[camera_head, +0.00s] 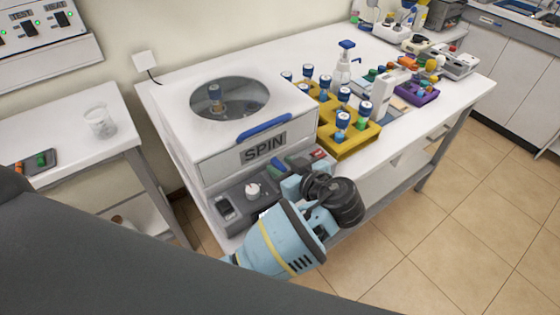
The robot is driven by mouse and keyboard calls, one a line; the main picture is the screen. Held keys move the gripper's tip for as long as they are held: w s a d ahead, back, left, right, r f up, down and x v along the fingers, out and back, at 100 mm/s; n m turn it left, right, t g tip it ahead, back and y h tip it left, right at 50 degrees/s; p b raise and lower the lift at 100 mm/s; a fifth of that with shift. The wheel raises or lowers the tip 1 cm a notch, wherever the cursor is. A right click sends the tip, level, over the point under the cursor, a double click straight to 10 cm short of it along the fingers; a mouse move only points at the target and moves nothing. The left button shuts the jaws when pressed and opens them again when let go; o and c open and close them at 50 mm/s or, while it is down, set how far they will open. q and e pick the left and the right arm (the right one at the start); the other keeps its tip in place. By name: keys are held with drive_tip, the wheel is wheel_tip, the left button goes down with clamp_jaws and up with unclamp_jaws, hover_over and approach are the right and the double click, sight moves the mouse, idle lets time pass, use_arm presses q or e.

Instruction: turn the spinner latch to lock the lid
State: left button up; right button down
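The spinner (190,130) is a white box with a "SPIN" label on its front, standing at the left end of the table. Its lid (178,118) looks down, with a round clear window (240,97); a blue-capped vial (215,97) shows through it. A blue bar (263,128) lies along the lid's front edge; it may be the handle or the latch. My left gripper (291,186) is low in front of the spinner, by the front panel's right side, below and apart from the blue bar. Its fingertips are partly hidden and hard to make out. My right gripper is out of view.
A yellow rack (358,141) of blue-capped vials stands close on the right. A pump bottle (343,68) is behind it. A side table with a beaker (100,122) stands left.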

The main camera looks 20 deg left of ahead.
use_arm(q)
drive_tip(key=shift+c, duration=0.5)
clamp_jaws()
drive_tip(key=shift+s+m+t, duration=0.1)
drive_tip(key=shift+m+t, duration=0.2)
drive_tip(key=m+t+h, duration=0.2)
drive_tip(key=h, duration=0.1)
drive_tip(key=shift+s+a+m, duration=0.2)
drive_tip(key=shift+a+m, duration=0.1)
drive_tip(key=shift+m, duration=0.1)
drive_tip(key=m+t+h, duration=0.2)
drive_tip(key=m+h, duration=0.1)
drive_tip(key=shift+s+a+m+h, duration=0.1)
drive_tip(key=shift+a+m+h, duration=0.2)
drive_tip(key=shift+a, duration=0.05)
drive_tip(key=m+h, duration=0.4)
drive_tip(key=h, duration=0.1)
drive_tip(key=shift+a+t, duration=0.4)
drive_tip(key=shift+a+m+g+h, duration=0.15)
drive_tip(key=shift+m+g+h, duration=0.1)
drive_tip(key=shift+m+h, duration=0.7)
drive_tip(key=shift+a+m+g+h, duration=0.1)
drive_tip(key=shift+m+g+h, duration=0.15)
drive_tip(key=shift+m+h, duration=0.9)
drive_tip(key=shift+h, duration=0.2)
